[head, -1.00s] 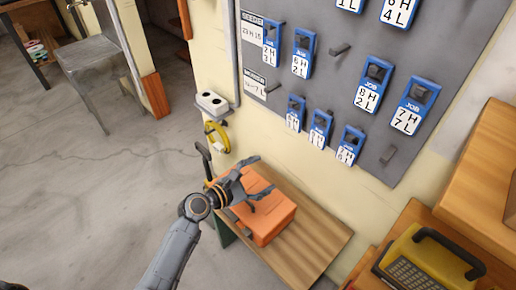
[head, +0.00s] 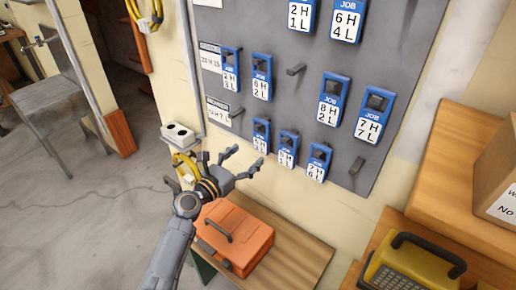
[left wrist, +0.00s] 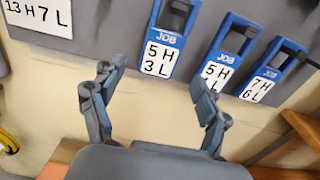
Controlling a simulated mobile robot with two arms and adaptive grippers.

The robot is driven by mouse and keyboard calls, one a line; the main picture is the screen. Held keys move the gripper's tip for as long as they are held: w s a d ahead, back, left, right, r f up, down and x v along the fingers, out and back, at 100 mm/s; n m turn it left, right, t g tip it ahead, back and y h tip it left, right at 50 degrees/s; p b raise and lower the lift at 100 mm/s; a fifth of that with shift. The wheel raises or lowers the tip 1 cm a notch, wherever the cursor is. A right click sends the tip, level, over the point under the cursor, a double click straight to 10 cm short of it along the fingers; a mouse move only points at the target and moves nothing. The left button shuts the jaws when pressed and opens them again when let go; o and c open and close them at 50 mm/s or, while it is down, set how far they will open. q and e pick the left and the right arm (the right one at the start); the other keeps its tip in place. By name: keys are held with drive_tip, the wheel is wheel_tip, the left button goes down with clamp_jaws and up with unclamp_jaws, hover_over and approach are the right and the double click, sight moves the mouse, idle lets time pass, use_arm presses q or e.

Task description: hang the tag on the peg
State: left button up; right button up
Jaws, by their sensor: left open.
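My left gripper (head: 247,157) is open and empty, just below and left of the lower row of blue job tags. In the left wrist view its spread fingers (left wrist: 158,78) point at the 5 H 3 L tag (left wrist: 165,50), which shows between and beyond the fingertips, not touched. That tag (head: 261,134) is the leftmost of three in the lower row on the grey pegboard (head: 290,100). Beside it hang a middle tag (head: 288,149) and the 7 H 6 L tag (head: 318,162). Bare pegs show at the upper middle (head: 297,69), left (head: 237,112) and lower right (head: 357,161). My right gripper is not in view.
More tags hang above, such as 8 H 2 L (head: 332,100) and 7 H 7 L (head: 372,117). White cards (head: 218,112) sit at the board's left edge. Below are an orange case (head: 240,240) on a wooden bench (head: 300,255), a yellow device (head: 405,270) and a wall socket (head: 180,134).

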sight(260, 140)
use_arm(q)
drive_tip(key=shift+b+x, duration=0.8)
drive_tip(key=shift+x, duration=2.4)
drive_tip(key=shift+c, duration=0.3)
drive_tip(key=c, duration=1)
drive_tip(key=shift+r, duration=0.1)
drive_tip(key=shift+r+p, duration=0.7)
drive_tip(key=shift+p, duration=0.25)
drive_tip(key=shift+s, duration=0.1)
